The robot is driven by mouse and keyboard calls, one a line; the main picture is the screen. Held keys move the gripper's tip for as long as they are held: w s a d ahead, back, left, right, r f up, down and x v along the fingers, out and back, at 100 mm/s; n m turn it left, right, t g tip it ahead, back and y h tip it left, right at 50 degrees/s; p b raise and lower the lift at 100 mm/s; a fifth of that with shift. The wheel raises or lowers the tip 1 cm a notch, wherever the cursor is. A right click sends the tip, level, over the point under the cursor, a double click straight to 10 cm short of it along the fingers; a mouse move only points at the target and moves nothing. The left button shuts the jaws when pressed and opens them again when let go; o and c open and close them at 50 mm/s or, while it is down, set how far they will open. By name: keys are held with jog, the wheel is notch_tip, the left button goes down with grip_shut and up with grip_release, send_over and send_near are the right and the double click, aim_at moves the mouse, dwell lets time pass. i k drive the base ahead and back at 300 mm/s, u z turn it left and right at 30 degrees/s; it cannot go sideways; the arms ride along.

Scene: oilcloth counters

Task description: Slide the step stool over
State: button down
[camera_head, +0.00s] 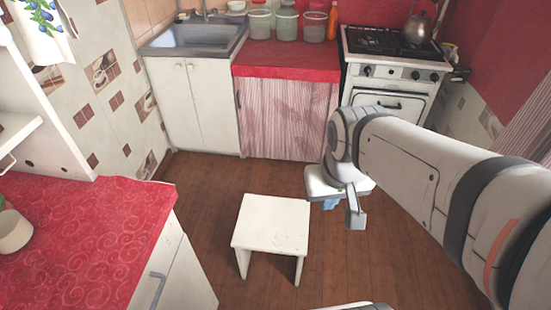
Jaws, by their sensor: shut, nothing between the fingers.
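A white step stool (271,222) stands upright on the brown wooden floor, near the middle of the view. Its top is flat and bare, and two of its legs show at the front. My gripper (356,219) is to the right of the stool, pointing down, shut and empty. A gap of floor shows between the gripper and the stool in the picture. My arm comes in from the right and hides part of the floor and the stove front. A small blue thing shows just below the gripper's body; I cannot tell what it is.
A red-topped counter (85,235) stands at the left with a cup (14,230) on it. At the back are a sink cabinet (196,100), a curtained counter (286,118) with jars, and a white stove (392,72) with a kettle (417,27). Floor around the stool is open.

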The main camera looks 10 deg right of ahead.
aim_at(274, 225)
jog(key=z, duration=1.25)
jog(key=i, duration=2.9)
jog(key=u, duration=4)
jog(key=i, duration=0.5)
jog(key=z, duration=0.25)
